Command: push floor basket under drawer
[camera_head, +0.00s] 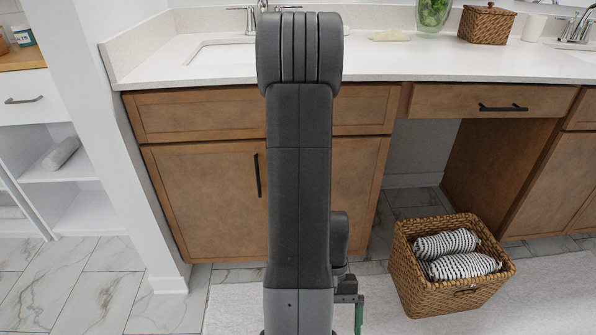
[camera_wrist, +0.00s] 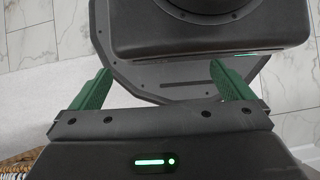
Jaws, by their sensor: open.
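The floor basket (camera_head: 440,290) is a brown woven basket holding rolled black-and-white striped towels. It stands on the pale rug at the lower right, in front of the open knee space below the drawer (camera_head: 490,101). The drawer is brown wood with a black handle and is closed. My gripper shows at the bottom of the head view as a green finger (camera_head: 359,314), left of the basket and apart from it. In the wrist view my gripper (camera_wrist: 160,85) has its two green fingers wide apart with nothing between them. A bit of the basket (camera_wrist: 14,168) shows at the lower left there.
Brown cabinets (camera_head: 205,190) flank the knee space, and their sides bound it. My arm hides part of the left cabinet. The counter (camera_head: 420,66) holds a lidded wicker box (camera_head: 486,24) and a green vase (camera_head: 433,14). Tiled floor inside the knee space looks clear.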

